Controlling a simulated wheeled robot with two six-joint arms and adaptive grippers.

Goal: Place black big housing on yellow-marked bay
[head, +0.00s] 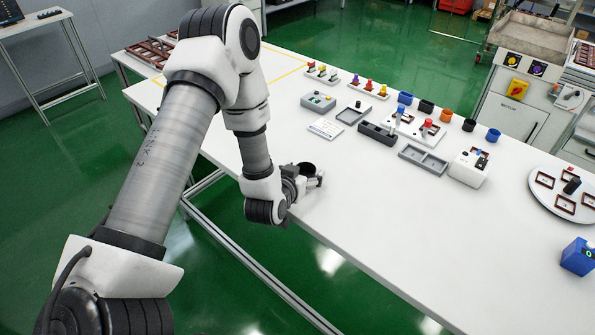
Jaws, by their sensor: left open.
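A black round housing (307,168) stands on the white table near its front edge, right at my left gripper (313,179). The gripper is low over the table and open, with its fingers close beside the housing; whether they touch it cannot be told. Two more black cups stand further right, one (426,106) in the back of the row and one (468,125) nearer its end. Yellow lines (288,73) mark a bay on the table's far left part, partly hidden behind my left arm. My right gripper is out of view.
Blue (405,98) and orange (446,115) cups share the row. Grey trays (423,159), a dark block (378,133), a white box (468,167) and a round white plate (565,195) stand to the right. The table's front strip is mostly clear.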

